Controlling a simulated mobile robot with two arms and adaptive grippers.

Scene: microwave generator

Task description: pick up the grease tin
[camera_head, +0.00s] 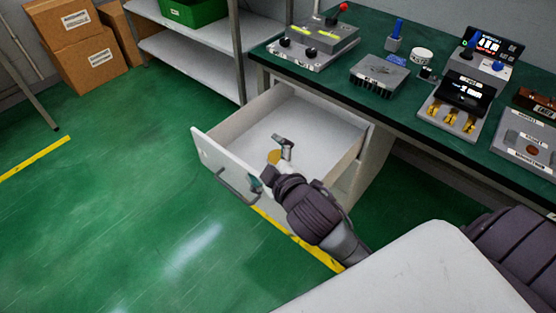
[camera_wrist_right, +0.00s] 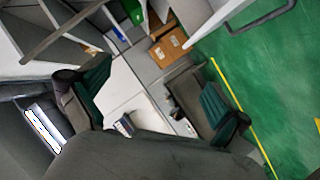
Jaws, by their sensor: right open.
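A small round yellow-tan thing (camera_head: 273,157) shows inside the open drawer, partly hidden by my right gripper. It may be the grease tin, but I cannot read a label on it. My right gripper (camera_head: 270,166) is open and reaches into the drawer over its front part, its fingers on either side of that thing in the head view. In the right wrist view the open fingers (camera_wrist_right: 152,102) stand wide apart with nothing held between them. A white round container (camera_head: 422,55) stands on the bench. My left gripper is out of view.
The drawer front (camera_head: 225,170) with its handle stands near my right gripper. The green-topped bench (camera_head: 340,95) above it carries boxes and devices. A shelf unit (camera_head: 195,55) and cardboard boxes (camera_head: 75,45) stand at the back left. The green floor at left is clear.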

